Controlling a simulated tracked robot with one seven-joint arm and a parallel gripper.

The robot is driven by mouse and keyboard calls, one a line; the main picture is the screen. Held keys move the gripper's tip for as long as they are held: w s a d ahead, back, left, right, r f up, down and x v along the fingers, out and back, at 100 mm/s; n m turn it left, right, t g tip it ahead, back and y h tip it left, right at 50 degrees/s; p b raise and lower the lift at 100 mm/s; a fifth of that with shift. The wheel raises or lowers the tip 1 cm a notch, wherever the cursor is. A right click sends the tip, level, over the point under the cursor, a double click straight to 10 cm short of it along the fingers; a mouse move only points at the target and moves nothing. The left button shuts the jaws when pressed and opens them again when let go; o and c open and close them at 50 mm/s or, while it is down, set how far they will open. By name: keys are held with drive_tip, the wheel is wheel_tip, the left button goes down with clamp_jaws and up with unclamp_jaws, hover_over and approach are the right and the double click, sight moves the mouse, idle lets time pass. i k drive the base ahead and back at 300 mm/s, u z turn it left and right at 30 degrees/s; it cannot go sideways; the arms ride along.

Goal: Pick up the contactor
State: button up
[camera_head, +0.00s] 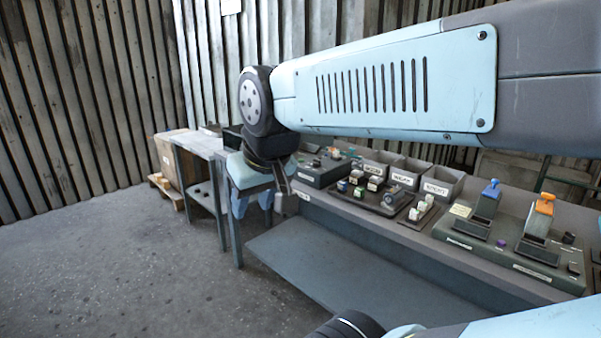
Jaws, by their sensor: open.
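My gripper (254,200) hangs at the end of my arm, in front of the left part of the long workbench (325,208). It is open and I see nothing held in it. Several small blocks, some white, some dark or green, sit on a dark board (372,199) on the bench, to the right of my gripper and apart from it. A white-topped block (356,175) stands at the back of that board. The parts are too small for me to tell which one is the contactor. My arm covers part of the bench's back.
Labelled grey bins (443,181) stand behind the board. A panel with a blue lever (491,188) and an orange lever (545,203) fills the bench's right. A lower shelf (350,270) juts out below. A side table (200,143) stands left. The floor (120,270) is clear at left.

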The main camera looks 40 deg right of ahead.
sight(357, 178)
drive_tip(key=z, duration=0.05)
drive_tip(key=i, duration=1.05)
drive_tip(key=z, duration=1)
drive_tip(key=i, duration=0.65)
drive_tip(key=z, duration=0.4)
drive_tip(key=k, duration=0.8)
drive_tip(key=z, duration=0.2)
drive_tip(key=i, duration=0.8)
drive_tip(key=u, duration=0.1)
